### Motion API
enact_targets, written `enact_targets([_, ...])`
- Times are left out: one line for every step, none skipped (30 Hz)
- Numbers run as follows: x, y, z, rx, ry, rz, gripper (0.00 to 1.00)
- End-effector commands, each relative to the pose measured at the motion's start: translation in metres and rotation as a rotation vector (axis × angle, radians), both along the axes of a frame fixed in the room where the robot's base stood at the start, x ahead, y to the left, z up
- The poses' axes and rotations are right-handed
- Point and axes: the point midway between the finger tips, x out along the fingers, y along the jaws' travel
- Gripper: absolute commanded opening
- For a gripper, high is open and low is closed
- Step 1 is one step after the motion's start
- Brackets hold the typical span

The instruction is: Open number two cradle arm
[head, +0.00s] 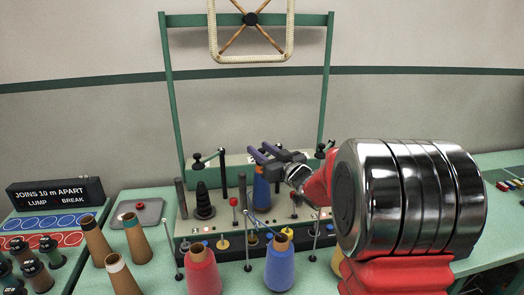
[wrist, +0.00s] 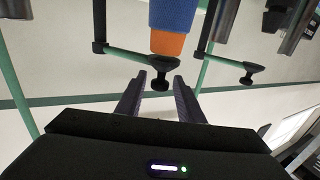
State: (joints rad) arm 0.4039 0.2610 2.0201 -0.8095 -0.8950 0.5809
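My gripper (head: 261,151) reaches in from the right, over a blue cone (head: 261,190) on the machine bed. In the wrist view, which appears upside down, its two fingers (wrist: 159,78) are apart. A cradle arm's black knob (wrist: 161,84) shows between the fingertips; I cannot tell if they touch it. That arm is a green rod (wrist: 125,53) running to a dark post. A second cradle arm knob (wrist: 248,77) is beside it. In the head view one cradle arm (head: 208,157) shows left of my gripper. No number is readable on the arms.
The blue cone with orange tip (wrist: 168,42) stands close to the fingers. A green gantry frame (head: 171,90) rises behind. Red (head: 203,272) and blue (head: 280,268) cones stand in front, with brown cones (head: 97,240) at left. A sign (head: 55,195) stands far left.

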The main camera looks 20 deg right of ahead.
Motion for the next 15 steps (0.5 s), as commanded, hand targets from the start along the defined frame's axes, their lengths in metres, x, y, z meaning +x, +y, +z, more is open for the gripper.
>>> enact_targets([-0.0002,-0.0006,0.0,0.0,0.0,-0.001,0.3])
enact_targets([-0.0002,-0.0009,0.0,0.0,0.0,-0.001,0.28])
enact_targets([-0.0003,-0.0011,-0.0001,0.0,0.0,-0.002,0.25])
enact_targets([-0.0004,-0.0012,0.0,0.0,0.0,-0.002,0.23])
enact_targets([-0.0004,-0.0013,0.0,0.0,0.0,-0.002,0.21])
enact_targets([-0.0004,-0.0014,-0.0001,0.0,0.0,-0.002,0.18])
enact_targets([-0.0004,-0.0015,-0.0001,0.0,0.0,-0.002,0.16])
enact_targets([-0.0004,-0.0015,-0.0001,0.0,0.0,-0.002,0.14])
enact_targets([-0.0005,-0.0016,-0.0001,0.0,0.0,-0.002,0.11])
enact_targets([-0.0005,-0.0017,-0.0001,0.0,0.0,-0.002,0.09])
enact_targets([-0.0005,-0.0017,-0.0001,0.0,0.0,-0.003,0.07])
enact_targets([-0.0005,-0.0018,-0.0001,0.0,0.0,-0.003,0.04])
enact_targets([-0.0006,-0.0018,-0.0001,0.0,0.0,-0.003,0.02])
enact_targets([-0.0005,-0.0019,-0.0001,0.0,0.0,-0.003,0.0])
enact_targets([-0.0005,-0.0019,-0.0001,0.0,0.0,-0.003,0.0])
